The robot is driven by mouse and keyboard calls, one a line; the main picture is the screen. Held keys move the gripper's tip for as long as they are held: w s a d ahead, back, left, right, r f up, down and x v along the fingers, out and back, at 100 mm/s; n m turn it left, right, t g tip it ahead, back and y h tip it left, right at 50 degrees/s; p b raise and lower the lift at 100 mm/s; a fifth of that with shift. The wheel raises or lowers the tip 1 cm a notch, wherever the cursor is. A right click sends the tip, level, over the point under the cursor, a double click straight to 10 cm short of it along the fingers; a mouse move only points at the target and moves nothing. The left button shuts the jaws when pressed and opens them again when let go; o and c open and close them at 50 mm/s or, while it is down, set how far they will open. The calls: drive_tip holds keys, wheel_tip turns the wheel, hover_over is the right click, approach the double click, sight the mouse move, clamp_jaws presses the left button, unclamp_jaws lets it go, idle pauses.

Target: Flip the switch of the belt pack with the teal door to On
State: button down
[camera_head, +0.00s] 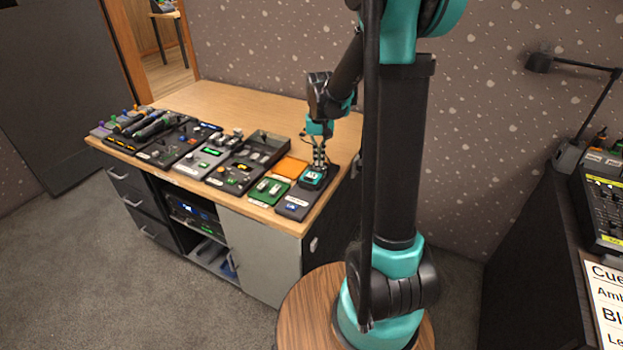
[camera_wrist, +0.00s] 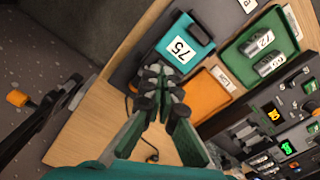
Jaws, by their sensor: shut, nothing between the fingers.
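The belt pack with the teal door (camera_head: 313,177) lies on a dark tray (camera_head: 291,208) at the right front of the wooden table. In the wrist view its teal door (camera_wrist: 201,38) carries a white label reading 75. My gripper (camera_head: 319,163) points down at the pack from above. In the wrist view my gripper (camera_wrist: 160,72) has its fingertips together with nothing between them, over the pack's near edge. The fingers hide part of that edge. I cannot make out the switch or its position, nor whether the fingertips touch the pack.
An orange mat (camera_head: 291,168) lies beside the pack. A green tray (camera_head: 266,199) with small grey devices lies to the left, also seen in the wrist view (camera_wrist: 238,54). Several control consoles (camera_head: 210,152) fill the table's left. The table's back (camera_head: 225,98) is clear.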

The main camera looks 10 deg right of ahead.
sight(319, 169)
drive_tip(key=shift+f, duration=1)
idle(0.7)
drive_tip(key=shift+r, duration=3.5)
drive_tip(key=shift+s, duration=0.1)
drive_tip(key=s+d+f+t, duration=0.1)
drive_tip(key=s+f, duration=0.1)
drive_tip(key=s, duration=0.5)
drive_tip(key=s+d+f+t, duration=0.1)
drive_tip(key=s+f, duration=0.2)
drive_tip(key=s, duration=0.4)
drive_tip(key=s+d+f+n+t, duration=0.1)
drive_tip(key=s+d+f+t, duration=0.1)
drive_tip(key=s, duration=0.5)
drive_tip(key=shift+s+f, duration=0.25)
drive_tip(key=shift+s, duration=0.15)
drive_tip(key=c, duration=2.3)
unclamp_jaws()
